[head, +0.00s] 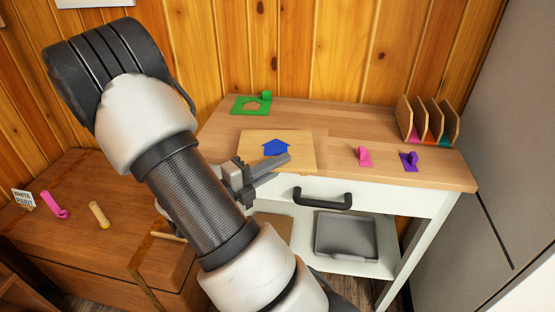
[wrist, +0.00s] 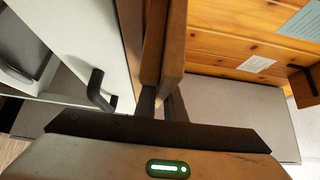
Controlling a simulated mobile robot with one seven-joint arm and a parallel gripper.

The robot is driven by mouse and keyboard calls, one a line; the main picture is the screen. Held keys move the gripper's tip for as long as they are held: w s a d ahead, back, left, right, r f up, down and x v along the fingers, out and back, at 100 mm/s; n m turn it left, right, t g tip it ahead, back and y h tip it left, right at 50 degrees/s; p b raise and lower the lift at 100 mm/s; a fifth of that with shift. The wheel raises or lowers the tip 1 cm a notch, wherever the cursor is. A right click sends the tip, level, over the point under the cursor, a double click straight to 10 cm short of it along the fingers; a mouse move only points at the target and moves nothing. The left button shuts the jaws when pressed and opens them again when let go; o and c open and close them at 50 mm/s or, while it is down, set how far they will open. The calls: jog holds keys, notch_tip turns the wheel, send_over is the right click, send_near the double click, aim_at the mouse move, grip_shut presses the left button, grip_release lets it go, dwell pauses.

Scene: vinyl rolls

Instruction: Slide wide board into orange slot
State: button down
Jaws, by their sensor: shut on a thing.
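The wide board (head: 305,147) is a pale wooden panel with a blue house shape (head: 275,149). It is at the front left of the counter, and I cannot tell whether it touches the top. My gripper (head: 280,162) is shut on its front edge. In the wrist view my gripper (wrist: 162,103) closes on a brown board (wrist: 172,45) seen nearly edge-on. The wooden rack (head: 404,118) at the counter's right end has upright dividers and coloured slot floors.
A green frame (head: 240,106) lies at the back left of the counter (head: 335,120). Pink (head: 364,157) and purple (head: 410,162) knobbed pieces stand before the rack. A black drawer handle (head: 322,199) juts from the front. A grey cabinet (head: 500,130) stands close at the right.

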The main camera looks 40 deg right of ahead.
notch_tip(320, 180, up, 10)
jog(key=p, duration=0.4)
jog(key=shift+f, duration=0.15)
jog(key=w+a+f+n+t+y, duration=0.1)
jog(key=w+a+f+n+t, duration=0.2)
jog(key=a, duration=0.5)
jog(key=w+a+f+n+t+y, duration=0.1)
jog(key=w+a+n+t+y, duration=0.1)
jog(key=w+a+t, duration=0.45)
jog(key=w+a+f+n+t+y, duration=0.1)
jog(key=w+a+f+n+t, duration=0.15)
jog(key=a, duration=0.75)
notch_tip(320, 180, up, 14)
jog(key=n+t+y+p, duration=0.3)
jog(key=n+y+p, duration=0.1)
jog(key=p, duration=1.6)
jog(key=shift+s+r+n+t+y, duration=0.2)
jog(key=shift+n+t+y, duration=0.2)
jog(key=shift+y, duration=0.2)
jog(key=shift+d, duration=0.1)
